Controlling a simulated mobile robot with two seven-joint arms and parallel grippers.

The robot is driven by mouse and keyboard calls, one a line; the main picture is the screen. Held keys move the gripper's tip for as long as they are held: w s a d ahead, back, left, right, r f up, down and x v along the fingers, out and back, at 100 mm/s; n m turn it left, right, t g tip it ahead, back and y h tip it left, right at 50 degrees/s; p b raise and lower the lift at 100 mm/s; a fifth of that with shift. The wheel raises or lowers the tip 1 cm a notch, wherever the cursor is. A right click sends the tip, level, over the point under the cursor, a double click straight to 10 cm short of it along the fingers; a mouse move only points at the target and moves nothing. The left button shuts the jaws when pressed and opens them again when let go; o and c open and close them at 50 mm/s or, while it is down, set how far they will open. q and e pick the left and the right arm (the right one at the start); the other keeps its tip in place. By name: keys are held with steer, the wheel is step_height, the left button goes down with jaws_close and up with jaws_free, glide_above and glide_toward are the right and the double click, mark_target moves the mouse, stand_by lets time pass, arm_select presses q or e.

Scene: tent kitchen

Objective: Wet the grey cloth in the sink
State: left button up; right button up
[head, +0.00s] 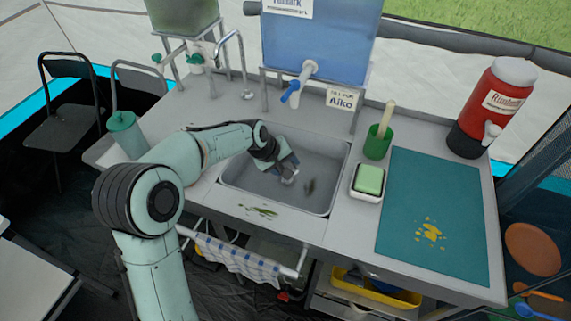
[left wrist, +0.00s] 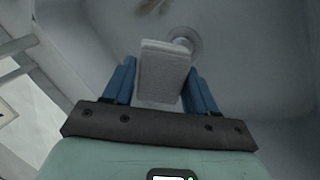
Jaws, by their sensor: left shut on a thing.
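The sink (head: 330,165) is a grey basin set in the counter. My left gripper (head: 286,167) reaches down into it, left of its middle. In the left wrist view, its two blue fingers are shut on the grey cloth (left wrist: 165,72), a pale folded block between them. The drain (left wrist: 187,38) shows just beyond the cloth. A dark smudge (head: 310,186) marks the basin floor. In the head view the gripper hides most of the cloth, and I cannot tell if it touches the floor. My right gripper is in neither view.
A curved tap (head: 241,60) stands behind the sink's left side. A blue water tank (head: 325,40) with a spigot (head: 297,86) stands behind the sink. A green sponge (head: 369,179) in a dish and a green cup (head: 377,143) stand right of it, beside a teal mat (head: 435,195).

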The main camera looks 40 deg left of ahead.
mark_target(285, 164)
arm_select(q)
steer(key=shift+r, duration=0.1)
step_height(285, 164, up, 6)
steer(key=p, duration=0.5)
steer(key=shift+r, duration=0.2)
steer(key=shift+r+p, duration=1)
steer(key=shift+r, duration=0.2)
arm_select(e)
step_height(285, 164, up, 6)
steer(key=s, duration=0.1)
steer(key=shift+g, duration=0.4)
